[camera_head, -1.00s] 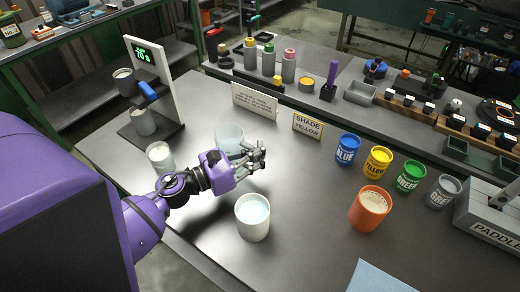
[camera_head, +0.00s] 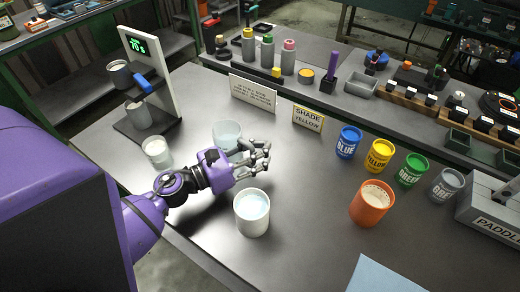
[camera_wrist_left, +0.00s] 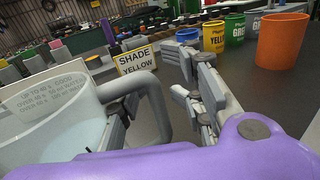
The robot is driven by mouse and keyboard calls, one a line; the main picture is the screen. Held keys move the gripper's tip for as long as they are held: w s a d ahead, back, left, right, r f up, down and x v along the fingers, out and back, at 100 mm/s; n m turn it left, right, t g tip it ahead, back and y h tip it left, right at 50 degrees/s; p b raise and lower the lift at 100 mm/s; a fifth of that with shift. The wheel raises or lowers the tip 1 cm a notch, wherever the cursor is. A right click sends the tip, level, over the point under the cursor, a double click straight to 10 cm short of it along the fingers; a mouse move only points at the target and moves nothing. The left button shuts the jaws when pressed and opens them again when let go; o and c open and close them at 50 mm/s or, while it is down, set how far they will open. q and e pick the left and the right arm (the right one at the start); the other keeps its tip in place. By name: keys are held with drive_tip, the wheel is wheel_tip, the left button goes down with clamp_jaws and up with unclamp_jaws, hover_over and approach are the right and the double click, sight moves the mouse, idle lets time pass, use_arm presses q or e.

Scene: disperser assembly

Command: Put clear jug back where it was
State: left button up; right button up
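The clear jug (camera_head: 227,131) stands upright on the grey table, holding pale liquid, partly hidden behind my left gripper in the head view. In the left wrist view the jug (camera_wrist_left: 50,125) fills the left side, with its grey handle (camera_wrist_left: 158,105) pointing into the space between my fingers. My left gripper (camera_head: 264,157) is just in front and to the right of the jug. Its fingers are spread, with a gap between them and the handle on the right side. Whether the left-hand finger touches the jug is unclear. My right gripper is out of view.
A white cup of liquid (camera_head: 252,214) stands close in front of my gripper; another (camera_head: 157,152) is at left. A scale stand (camera_head: 150,80) with cups is farther left. The shade sign (camera_head: 308,118), paint cans (camera_head: 379,156) and an orange cup (camera_head: 372,207) stand right.

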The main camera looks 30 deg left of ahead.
use_arm(q)
drive_tip(key=shift+r, duration=0.1)
drive_tip(key=shift+s+a, duration=0.15)
drive_tip(key=v, duration=0.2)
drive_tip(key=b+v, duration=0.1)
drive_tip(key=v, duration=0.1)
drive_tip(key=b+v, duration=0.1)
drive_tip(key=v, duration=0.2)
drive_tip(key=shift+f, duration=0.3)
drive_tip(key=b+v, duration=0.1)
drive_tip(key=v, duration=0.2)
drive_tip(key=shift+s+a+r, duration=0.15)
drive_tip(key=shift+s+a, duration=0.05)
drive_tip(key=shift+s, duration=0.1)
drive_tip(key=shift+s+a+r, duration=0.1)
drive_tip(key=shift+s+a, duration=0.05)
drive_tip(key=shift+s, duration=0.25)
drive_tip(key=shift+r, duration=0.1)
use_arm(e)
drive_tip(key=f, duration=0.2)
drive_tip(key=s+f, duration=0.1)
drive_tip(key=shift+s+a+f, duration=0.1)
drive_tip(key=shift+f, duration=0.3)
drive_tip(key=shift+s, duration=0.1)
